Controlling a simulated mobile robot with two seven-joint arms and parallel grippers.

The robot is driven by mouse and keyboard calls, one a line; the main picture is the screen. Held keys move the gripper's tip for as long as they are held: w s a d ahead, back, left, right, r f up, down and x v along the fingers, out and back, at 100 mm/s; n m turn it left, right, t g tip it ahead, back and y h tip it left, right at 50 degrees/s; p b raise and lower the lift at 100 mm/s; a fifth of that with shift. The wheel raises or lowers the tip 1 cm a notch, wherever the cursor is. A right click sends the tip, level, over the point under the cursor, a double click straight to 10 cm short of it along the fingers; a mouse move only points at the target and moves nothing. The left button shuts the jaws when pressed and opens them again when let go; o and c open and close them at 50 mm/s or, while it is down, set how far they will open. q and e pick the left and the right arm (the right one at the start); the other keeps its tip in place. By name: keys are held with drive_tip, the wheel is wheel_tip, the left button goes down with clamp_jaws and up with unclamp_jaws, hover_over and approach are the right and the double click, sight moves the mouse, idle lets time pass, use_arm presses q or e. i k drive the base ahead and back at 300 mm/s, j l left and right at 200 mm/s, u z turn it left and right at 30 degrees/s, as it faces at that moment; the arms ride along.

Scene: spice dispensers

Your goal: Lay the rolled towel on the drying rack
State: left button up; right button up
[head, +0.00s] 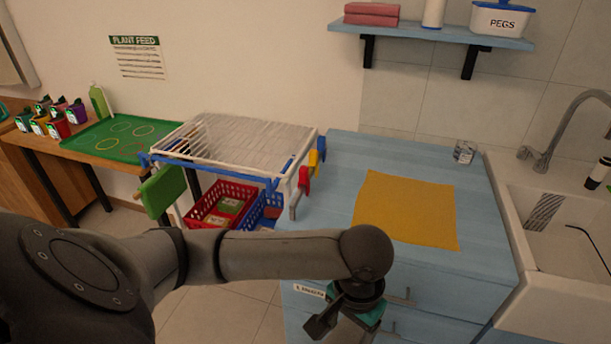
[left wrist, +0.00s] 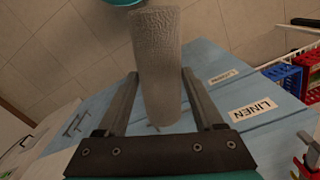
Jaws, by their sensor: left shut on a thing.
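A grey rolled towel (left wrist: 160,65) is between the two fingers of my left gripper (left wrist: 159,75) in the left wrist view, its far end sticking out past the fingertips. In the head view my left gripper (head: 345,318) is low in front of the blue cabinet's drawers, and I cannot make out the towel there. The drying rack (head: 240,143), with white bars and a blue frame, stands left of the cabinet against the wall, well apart from my gripper. Its top looks empty. My right gripper is not in view.
The blue cabinet (head: 345,160) has a yellow cloth (head: 405,208) and a glass jar (head: 464,151) on top. Red (head: 212,213) and blue baskets sit under the rack. A green panel (head: 162,190) hangs at its left front. A sink (head: 560,215) is at right.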

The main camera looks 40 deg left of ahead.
sight(258, 150)
drive_tip(key=j, duration=0.45)
drive_tip(key=k+j+z, duration=0.15)
drive_tip(key=j, duration=0.75)
drive_tip(key=k+j+z, duration=0.15)
drive_tip(key=j, duration=0.3)
